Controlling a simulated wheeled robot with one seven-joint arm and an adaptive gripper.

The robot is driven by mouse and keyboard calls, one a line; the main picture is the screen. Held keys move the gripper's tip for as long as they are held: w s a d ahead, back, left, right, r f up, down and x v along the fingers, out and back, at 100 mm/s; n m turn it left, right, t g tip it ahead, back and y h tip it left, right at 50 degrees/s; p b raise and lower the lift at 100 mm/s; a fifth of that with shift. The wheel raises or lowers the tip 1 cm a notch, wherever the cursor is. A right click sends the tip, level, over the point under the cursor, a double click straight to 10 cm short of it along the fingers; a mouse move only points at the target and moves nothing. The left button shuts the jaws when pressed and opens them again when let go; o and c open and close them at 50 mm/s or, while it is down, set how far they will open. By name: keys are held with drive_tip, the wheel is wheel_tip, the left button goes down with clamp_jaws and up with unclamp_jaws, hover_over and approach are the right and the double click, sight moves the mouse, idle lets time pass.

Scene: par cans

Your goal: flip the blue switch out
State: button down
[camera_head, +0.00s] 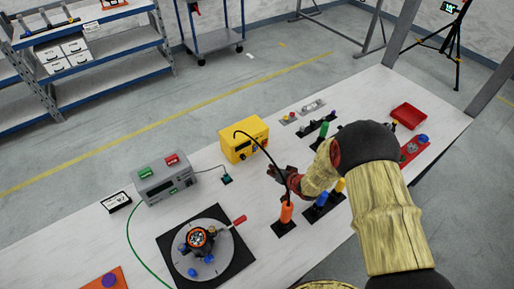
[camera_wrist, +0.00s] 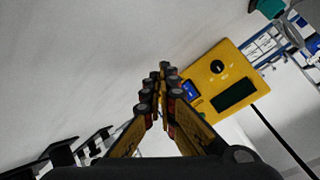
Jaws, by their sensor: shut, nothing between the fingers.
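The yellow box (camera_head: 243,138) stands on the white table near its back edge, left of my gripper (camera_head: 274,172). In the wrist view the yellow box (camera_wrist: 217,80) shows a blue switch (camera_wrist: 190,90), a black round knob and a dark green window. My gripper (camera_wrist: 164,70) is shut and empty. Its fingertips appear just left of the blue switch in the wrist view; whether they touch it I cannot tell. The switch is too small to make out in the head view.
A grey device (camera_head: 165,181) and a round turntable (camera_head: 203,250) stand to the left. Green, blue and yellow handles and a red tray (camera_head: 408,115) are to the right.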

sight(255, 151)
drive_tip(key=w+a, duration=0.2)
drive_tip(key=w, duration=0.1)
drive_tip(key=w+a+b, duration=0.1)
drive_tip(key=w, duration=0.1)
drive_tip(key=shift+a+r, duration=0.2)
drive_tip(key=shift+r, duration=0.2)
drive_tip(key=shift+w+a+r, duration=0.1)
drive_tip(key=shift+w+a, duration=0.25)
drive_tip(key=shift+w, duration=0.2)
drive_tip(key=shift+w+a+r, duration=0.1)
drive_tip(key=shift+w+a, duration=0.2)
drive_tip(key=shift+w, duration=0.2)
idle(0.4)
drive_tip(key=shift+w+a, duration=0.25)
drive_tip(key=shift+w, duration=0.05)
drive_tip(key=shift+w+a+r, duration=0.15)
drive_tip(key=shift+w, duration=0.15)
idle(0.6)
drive_tip(key=shift+s, duration=0.1)
drive_tip(key=shift+s+d+p, duration=0.35)
drive_tip(key=shift+s+d, duration=0.05)
drive_tip(key=shift+s, duration=0.15)
drive_tip(key=shift+f, duration=0.2)
